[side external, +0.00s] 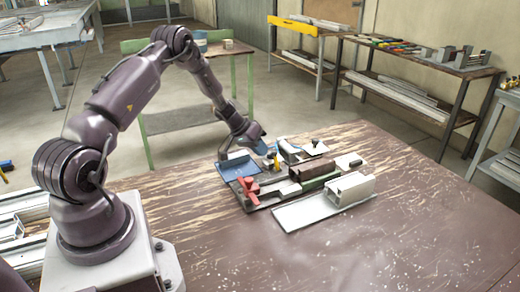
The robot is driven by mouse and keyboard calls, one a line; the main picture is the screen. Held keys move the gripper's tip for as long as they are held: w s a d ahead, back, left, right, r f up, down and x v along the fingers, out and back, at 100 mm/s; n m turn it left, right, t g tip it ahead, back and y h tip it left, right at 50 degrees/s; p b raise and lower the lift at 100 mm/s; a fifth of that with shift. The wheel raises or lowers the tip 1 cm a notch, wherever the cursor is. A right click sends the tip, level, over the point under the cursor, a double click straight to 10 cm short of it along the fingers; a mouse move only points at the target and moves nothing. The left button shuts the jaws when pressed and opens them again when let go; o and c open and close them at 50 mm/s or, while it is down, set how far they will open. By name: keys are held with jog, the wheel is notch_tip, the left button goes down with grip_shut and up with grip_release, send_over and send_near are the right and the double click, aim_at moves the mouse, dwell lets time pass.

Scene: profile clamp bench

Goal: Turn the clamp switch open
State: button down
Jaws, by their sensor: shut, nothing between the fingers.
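My gripper (265,151) is small in the side external view. It hangs over the back left part of the clamp fixture, above and beside a blue plate (236,168). It is shut with nothing in it. The clamp fixture (262,203) lies on the brown table. It carries a red part (248,189) at the front left and a brown block (311,171) in the middle. A small yellow part (277,161) stands close to my gripper. I cannot tell which part is the clamp switch, nor whether my fingertips touch anything.
A pale metal profile (352,187) sits on a light plate (297,214) at the fixture's front right. A green bar (318,181) lies behind it. The worn brown table (400,235) is clear at the front and right. Other benches stand farther back.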

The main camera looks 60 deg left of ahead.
jog(key=shift+s+d+n+y, duration=0.1)
jog(key=shift+d+n+y, duration=0.25)
jog(key=shift+n, duration=0.45)
jog(key=shift+s+d, duration=0.1)
jog(key=shift+d, duration=0.7)
jog(key=shift+d+n+y, duration=0.2)
jog(key=shift+n+y, duration=0.75)
jog(key=shift+n, duration=0.35)
jog(key=shift+w+a, duration=0.1)
jog(key=shift+w, duration=0.1)
